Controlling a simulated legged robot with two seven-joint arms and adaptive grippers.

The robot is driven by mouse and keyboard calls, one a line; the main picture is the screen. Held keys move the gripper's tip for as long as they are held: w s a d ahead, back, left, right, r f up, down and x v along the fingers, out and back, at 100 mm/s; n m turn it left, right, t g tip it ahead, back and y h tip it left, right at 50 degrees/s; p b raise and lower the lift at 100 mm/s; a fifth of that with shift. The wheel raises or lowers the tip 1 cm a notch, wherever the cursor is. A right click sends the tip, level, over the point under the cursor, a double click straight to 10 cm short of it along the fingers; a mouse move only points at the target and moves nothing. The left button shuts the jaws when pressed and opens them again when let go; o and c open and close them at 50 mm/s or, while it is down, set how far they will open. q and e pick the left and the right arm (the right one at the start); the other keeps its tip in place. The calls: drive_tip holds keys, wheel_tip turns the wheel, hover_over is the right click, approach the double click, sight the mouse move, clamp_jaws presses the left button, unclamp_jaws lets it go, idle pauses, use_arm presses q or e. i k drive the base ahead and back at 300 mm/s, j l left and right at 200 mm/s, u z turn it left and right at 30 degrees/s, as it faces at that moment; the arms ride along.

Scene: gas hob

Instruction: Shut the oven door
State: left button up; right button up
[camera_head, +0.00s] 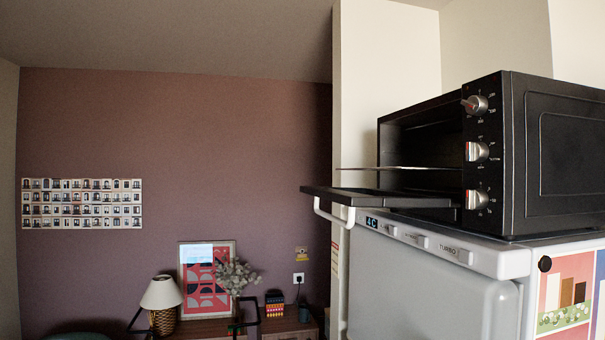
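The black oven (565,150) stands on top of a white appliance at the right, with its control side and three silver knobs facing left. Its door (375,195) is open, folded down to about level and sticking out to the left over the appliance's front. A pale bar handle (326,214) hangs under the door's outer end. A thin rack or tray (395,168) juts from the open cavity above the door.
The white appliance (420,285) has a display and buttons along its top edge. A pale wall panel (385,75) rises behind the oven. A low sideboard (205,328) with a lamp (161,298), picture and plant stands farther back. The space left of the door looks clear.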

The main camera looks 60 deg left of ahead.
sight(350, 198)
drive_tip(key=u, duration=1.75)
drive_tip(key=i+j, duration=0.25)
drive_tip(key=j, duration=0.1)
